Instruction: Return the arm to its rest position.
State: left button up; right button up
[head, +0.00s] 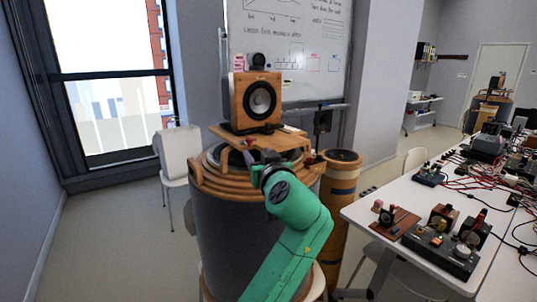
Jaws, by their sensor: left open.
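My left arm, green, reaches up from the bottom middle of the head view. Its dark wrist ends at my left gripper (254,161), small and partly hidden by the wrist, in front of the drum top. The gripper is open; I see nothing held in it. A wooden speaker (256,101) with a black cone stands upright on a wooden board (286,141) on top of a large dark drum (222,225) with a wooden rim. The gripper is below and in front of the speaker, apart from it. My right gripper is not in view.
A white table (357,212) with several electrical devices and red and black cables stands at the right. A narrower wooden-banded cylinder (341,170) stands right of the drum. A white chair (176,155) is at the left. The floor at the left is clear.

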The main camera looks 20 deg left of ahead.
pick_arm(q)
jog(key=s+a+f+m+g+h, duration=0.2)
jog(key=s+f, duration=0.1)
jog(key=f, duration=0.9)
jog(key=s+a+f+m+g+h, duration=0.1)
jog(key=s+a+f+g+h, duration=0.2)
jog(key=f, duration=0.9)
jog(key=s+f+m+g+h, duration=0.25)
jog(key=s+f, duration=0.55)
jog(key=s, duration=0.4)
jog(key=s+f+m+g+h, duration=0.2)
jog(key=s+f+m+g, duration=0.15)
jog(key=s+f, duration=0.75)
jog(key=s+f+g, duration=0.1)
jog(key=s+f, duration=0.2)
jog(key=f, duration=0.8)
jog(key=s+f+g, duration=0.1)
jog(key=s+f, duration=0.1)
jog(key=f, duration=0.9)
jog(key=s+a+f+g, duration=0.1)
jog(key=s+a+f, duration=0.1)
jog(key=s+f, duration=1.1)
jog(key=s, duration=0.3)
jog(key=shift+a, duration=0.35)
